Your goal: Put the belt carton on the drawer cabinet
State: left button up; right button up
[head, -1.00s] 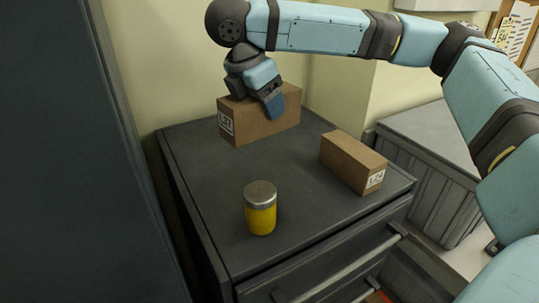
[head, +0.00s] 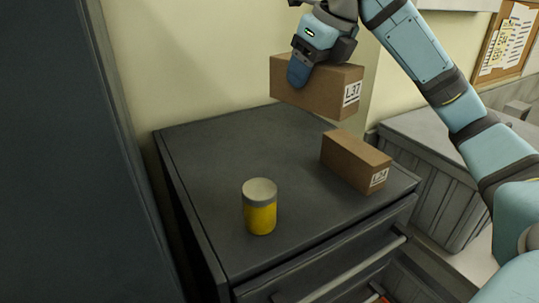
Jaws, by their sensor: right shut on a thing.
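My right gripper (head: 300,72) is shut on a brown carton (head: 325,96) with a white label reading L37 on its right end. It holds the carton raised over the back right part of the dark grey drawer cabinet (head: 225,160). A second, smaller brown carton (head: 350,157) with a white label, perhaps L24, lies on the cabinet top near the right edge. Neither label tells me which carton is the belt carton. My left gripper is not in view.
A yellow jar (head: 260,212) with a grey lid stands near the cabinet's front edge. The cabinet top is clear at the back and left. A dark tall panel (head: 75,150) stands at left, and a grey ribbed bin (head: 450,195) at right.

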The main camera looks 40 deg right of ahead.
jog(key=shift+s+d+r+n+y, duration=0.25)
jog(key=shift+s+n+y, duration=0.1)
jog(key=shift+n, duration=0.35)
jog(key=shift+f, duration=0.45)
jog(key=shift+f+b, duration=1.1)
jog(key=shift+f, duration=8.45)
jog(key=o, duration=1.1)
